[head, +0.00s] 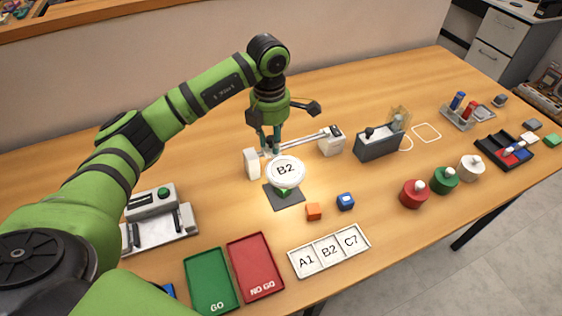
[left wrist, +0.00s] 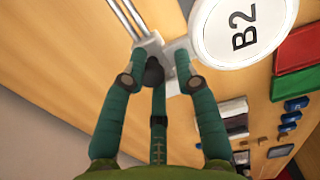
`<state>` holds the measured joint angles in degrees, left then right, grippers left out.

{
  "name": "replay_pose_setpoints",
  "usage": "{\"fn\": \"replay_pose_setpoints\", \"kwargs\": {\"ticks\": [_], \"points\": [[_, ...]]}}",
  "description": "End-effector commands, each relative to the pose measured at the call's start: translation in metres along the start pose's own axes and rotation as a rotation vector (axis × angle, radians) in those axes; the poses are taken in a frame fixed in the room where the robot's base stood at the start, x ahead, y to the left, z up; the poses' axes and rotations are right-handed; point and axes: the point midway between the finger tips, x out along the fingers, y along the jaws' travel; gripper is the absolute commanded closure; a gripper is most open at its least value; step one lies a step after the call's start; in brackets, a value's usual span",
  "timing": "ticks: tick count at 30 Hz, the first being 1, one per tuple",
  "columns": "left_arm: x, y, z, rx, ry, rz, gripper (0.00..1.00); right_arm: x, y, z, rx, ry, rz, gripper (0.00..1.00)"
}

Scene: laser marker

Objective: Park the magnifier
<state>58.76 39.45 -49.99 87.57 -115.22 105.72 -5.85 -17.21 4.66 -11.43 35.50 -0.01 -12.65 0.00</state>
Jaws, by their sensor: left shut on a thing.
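The magnifier (head: 287,171) is a round white-rimmed lens showing an enlarged "B2". It hangs over a dark square pad (head: 285,194), with a green thing partly hidden beneath it. It sits near the left end of a two-rod rail (head: 303,140), beside the white left end block (head: 251,163). My left gripper (head: 270,146) points down behind the lens, shut on the magnifier's mount. In the left wrist view, the fingers (left wrist: 157,72) close around a dark knob beside the lens (left wrist: 240,28). My right gripper is not in view.
The right end block (head: 331,140) and a grey box (head: 379,142) stand to the right. Orange (head: 314,212) and blue (head: 345,201) cubes lie in front. Green GO (head: 211,281) and red NO GO (head: 256,266) trays and a label tray (head: 329,250) line the near edge.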

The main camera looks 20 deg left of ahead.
Motion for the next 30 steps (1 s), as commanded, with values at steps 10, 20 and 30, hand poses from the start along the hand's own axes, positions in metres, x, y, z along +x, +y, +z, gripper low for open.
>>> {"fn": "replay_pose_setpoints", "kwargs": {"ticks": [10,20,30], "points": [[0.012,0.003,0.016,-0.010,0.021,0.005,0.88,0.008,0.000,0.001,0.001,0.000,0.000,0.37],[0.013,0.003,0.036,-0.009,0.021,0.004,0.88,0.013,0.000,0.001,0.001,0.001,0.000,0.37],[0.012,0.003,0.057,-0.010,0.020,0.006,0.88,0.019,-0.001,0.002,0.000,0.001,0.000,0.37]]}}
